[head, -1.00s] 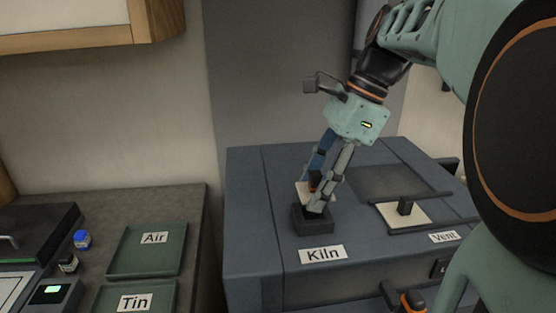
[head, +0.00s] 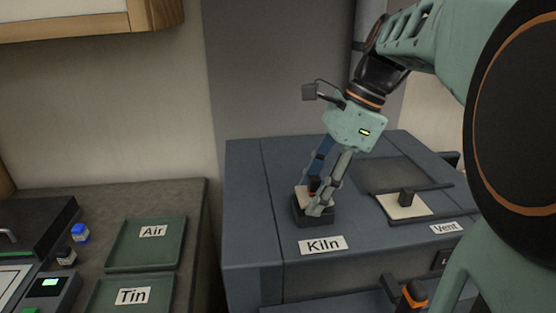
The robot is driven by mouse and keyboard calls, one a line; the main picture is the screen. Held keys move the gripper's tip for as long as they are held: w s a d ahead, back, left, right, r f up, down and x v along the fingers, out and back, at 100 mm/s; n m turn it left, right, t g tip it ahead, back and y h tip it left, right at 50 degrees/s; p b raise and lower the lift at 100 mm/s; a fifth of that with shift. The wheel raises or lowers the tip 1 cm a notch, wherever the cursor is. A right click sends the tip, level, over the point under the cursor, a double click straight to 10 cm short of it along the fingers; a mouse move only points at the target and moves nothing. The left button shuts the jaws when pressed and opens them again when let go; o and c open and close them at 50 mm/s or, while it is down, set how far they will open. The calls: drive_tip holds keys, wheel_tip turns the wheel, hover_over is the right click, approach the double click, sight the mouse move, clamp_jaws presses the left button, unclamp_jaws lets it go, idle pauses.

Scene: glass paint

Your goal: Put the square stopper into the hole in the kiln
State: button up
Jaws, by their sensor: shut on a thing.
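The square stopper (head: 302,191), a cream plate with a dark knob, is at the square black collar (head: 319,220) around the hole on top of the kiln (head: 249,205). My gripper (head: 317,196) points down over the collar and is shut on the stopper. The fingers hide much of the plate and the collar's opening. The stopper's visible edge is at about the collar's rim; I cannot tell whether it is seated in the hole.
A cream plate with a black knob (head: 407,198) sits between dark rails by the Vent label (head: 446,228). A Kiln label (head: 323,245) lies in front of the collar. Green Air (head: 128,255) and Tin (head: 165,290) trays lie on the left counter.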

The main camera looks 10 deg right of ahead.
drive_tip(key=shift+o, duration=0.2)
drive_tip(key=shift+s+f, duration=0.2)
drive_tip(key=shift+f, duration=0.45)
drive_tip(key=shift+s+f, duration=0.1)
drive_tip(key=shift+f, duration=0.15)
drive_tip(key=shift+c, duration=0.4)
drive_tip(key=shift+b, duration=0.3)
drive_tip(key=o, duration=1.1)
drive_tip(key=shift+f, duration=0.1)
drive_tip(key=o, duration=0.3)
drive_tip(key=shift+w+a, duration=0.1)
drive_tip(key=shift+w, duration=0.2)
drive_tip(key=shift+r, duration=0.25)
